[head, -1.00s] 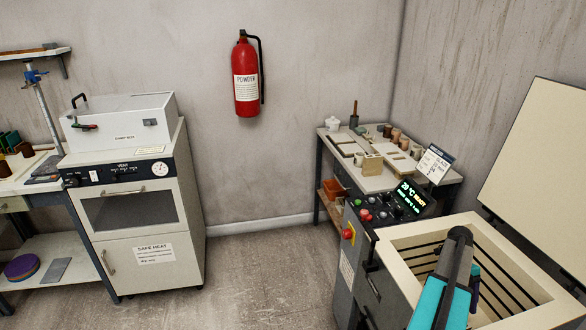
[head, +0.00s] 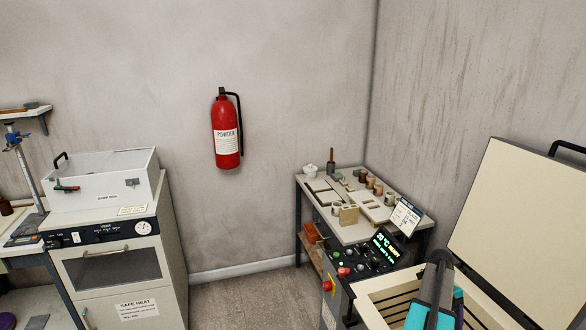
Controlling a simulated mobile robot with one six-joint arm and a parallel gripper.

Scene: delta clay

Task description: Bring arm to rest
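My arm (head: 436,290), dark grey and teal, reaches up from the lower right of the head view. It stands in front of the open top-loading kiln (head: 374,290). My gripper's fingertips cannot be made out, so I cannot tell whether it is open or holds anything. The kiln's lid (head: 520,225) is raised and leans back at the right. The arm hides part of the kiln's slatted inside.
A worktable (head: 349,236) with small pots and tiles stands in the corner. A white cabinet oven (head: 115,265) with a damp box (head: 104,180) on top is at the left. A red fire extinguisher (head: 226,132) hangs on the wall. Floor (head: 245,305) shows clear between oven and kiln.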

